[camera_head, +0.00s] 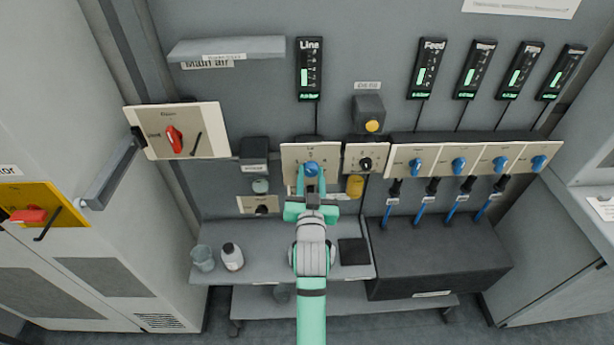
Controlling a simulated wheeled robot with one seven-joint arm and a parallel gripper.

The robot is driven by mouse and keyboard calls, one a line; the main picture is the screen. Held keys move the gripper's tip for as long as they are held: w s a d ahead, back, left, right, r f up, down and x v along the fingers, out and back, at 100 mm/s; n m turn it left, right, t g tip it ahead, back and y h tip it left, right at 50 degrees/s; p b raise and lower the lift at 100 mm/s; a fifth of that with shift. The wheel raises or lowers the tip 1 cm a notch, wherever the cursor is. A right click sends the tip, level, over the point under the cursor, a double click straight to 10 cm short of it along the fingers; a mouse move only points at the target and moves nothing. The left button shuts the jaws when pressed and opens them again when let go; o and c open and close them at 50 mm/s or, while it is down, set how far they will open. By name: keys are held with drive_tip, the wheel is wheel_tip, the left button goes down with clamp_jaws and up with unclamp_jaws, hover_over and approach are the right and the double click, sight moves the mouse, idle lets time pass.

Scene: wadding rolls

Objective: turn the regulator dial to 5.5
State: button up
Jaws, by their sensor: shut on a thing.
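The regulator dial (312,168) is a blue knob on a cream plate (290,156) in the middle of the wall. My gripper (311,182) reaches up to it from below, with its green fingers closed on the knob's sides. The fingers and wrist hide the lower part of the plate. The scale marks around the dial are too small to read. Above it hangs a black gauge labelled "Line" (309,69) with a green bar and a lit green readout, whose figures I cannot make out.
A black knob (366,163) on its own plate sits just right of the dial. Several blue knobs (458,165) line the panel further right. A grey shelf (270,266) below carries a white bottle (232,257) and a clear beaker (203,258). A red-handled switch (174,139) is at left.

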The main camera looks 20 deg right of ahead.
drive_tip(key=m, duration=0.6)
drive_tip(key=shift+w+a+r+y, duration=0.1)
drive_tip(key=shift+a+y, duration=0.1)
drive_tip(key=shift+y, duration=0.2)
drive_tip(key=m, duration=0.5)
drive_tip(key=shift+m, duration=0.4)
drive_tip(key=o, duration=1)
drive_tip(key=shift+d, duration=0.15)
